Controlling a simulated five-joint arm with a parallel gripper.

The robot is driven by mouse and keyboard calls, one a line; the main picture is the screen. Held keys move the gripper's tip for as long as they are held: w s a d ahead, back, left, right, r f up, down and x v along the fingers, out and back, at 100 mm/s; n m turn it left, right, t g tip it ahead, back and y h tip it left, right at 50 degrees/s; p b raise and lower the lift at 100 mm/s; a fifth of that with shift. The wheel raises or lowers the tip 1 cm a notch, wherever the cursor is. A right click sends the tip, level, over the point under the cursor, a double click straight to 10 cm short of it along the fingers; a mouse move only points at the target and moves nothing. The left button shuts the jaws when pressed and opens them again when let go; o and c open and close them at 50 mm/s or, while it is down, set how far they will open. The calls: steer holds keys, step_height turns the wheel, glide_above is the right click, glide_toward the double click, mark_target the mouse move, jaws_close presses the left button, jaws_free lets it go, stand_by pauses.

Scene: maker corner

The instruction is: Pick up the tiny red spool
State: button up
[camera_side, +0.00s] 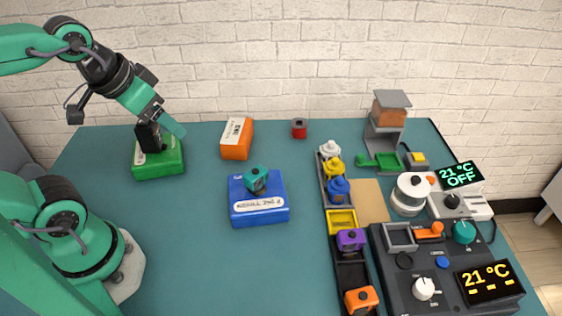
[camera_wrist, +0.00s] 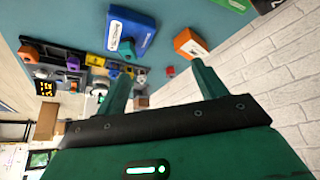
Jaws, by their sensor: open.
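The tiny red spool (camera_side: 299,128) stands upright on the teal table near the back wall, right of the orange box. In the wrist view the red spool (camera_wrist: 170,71) is small and shows between my two fingers, well beyond their tips. My gripper (camera_side: 176,128) is at the left in the side view, raised near the green box and far from the spool. In the wrist view my gripper (camera_wrist: 160,70) has its fingers spread with nothing between them.
An orange box (camera_side: 236,150) lies between my gripper and the spool. A green box (camera_side: 170,164) bears a black object.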

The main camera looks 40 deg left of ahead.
stand_by(0.3)
steer(key=shift+c, duration=0.6)
steer(key=shift+w+r, duration=0.1)
